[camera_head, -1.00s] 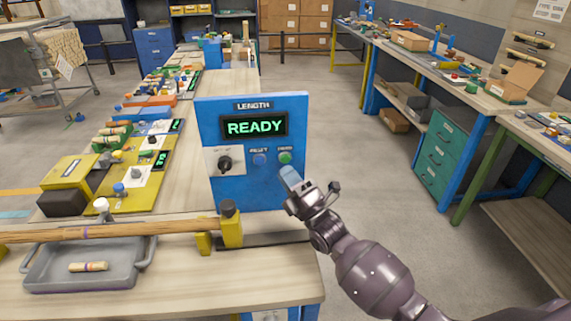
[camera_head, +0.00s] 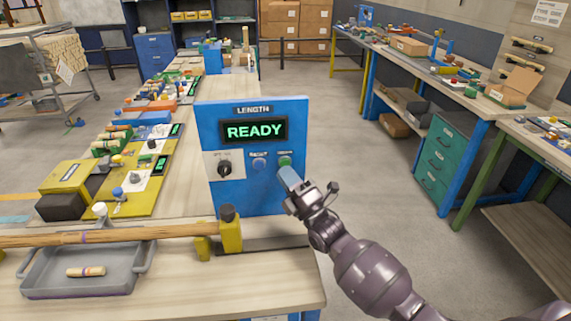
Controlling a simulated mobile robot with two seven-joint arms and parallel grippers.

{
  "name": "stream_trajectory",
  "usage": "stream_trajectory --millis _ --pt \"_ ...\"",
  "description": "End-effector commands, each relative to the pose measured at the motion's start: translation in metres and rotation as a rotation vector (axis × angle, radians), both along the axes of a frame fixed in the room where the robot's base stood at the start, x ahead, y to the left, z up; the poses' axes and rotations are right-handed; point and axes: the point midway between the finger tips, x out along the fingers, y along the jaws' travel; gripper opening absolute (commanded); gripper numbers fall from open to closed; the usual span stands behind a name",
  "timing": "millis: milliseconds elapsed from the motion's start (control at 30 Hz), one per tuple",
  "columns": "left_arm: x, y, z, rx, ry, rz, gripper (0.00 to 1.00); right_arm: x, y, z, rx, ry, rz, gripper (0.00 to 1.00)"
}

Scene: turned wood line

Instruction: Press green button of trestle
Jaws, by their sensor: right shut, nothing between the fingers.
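A blue panel (camera_head: 215,117) labelled LENGTH stands upright on the workbench, and its display (camera_head: 254,131) reads READY in green. The green button (camera_head: 285,160) is on the panel's right side, beside a blue button (camera_head: 259,164) and a black knob (camera_head: 225,169). My right gripper (camera_head: 286,175) is shut and empty, with its bluish fingertips just below the green button, overlapping its lower edge in the picture. I cannot tell whether they touch it. My left gripper is not in view.
A wooden rod (camera_head: 130,235) lies across the bench in front, ending at a yellow stop (camera_head: 231,236). A grey tray (camera_head: 120,282) holds a short turned piece (camera_head: 86,271). Yellow and blue fixtures line the left. Open floor lies right of the bench.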

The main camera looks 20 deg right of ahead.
Motion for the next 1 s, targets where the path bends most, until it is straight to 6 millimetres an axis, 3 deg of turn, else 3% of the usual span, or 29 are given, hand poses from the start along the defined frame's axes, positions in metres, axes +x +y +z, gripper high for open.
stream_trajectory --millis 1000 --pt "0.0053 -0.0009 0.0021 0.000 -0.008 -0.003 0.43 -0.0001 0.0001 -0.0001 0.000 0.000 0.000 0.00"
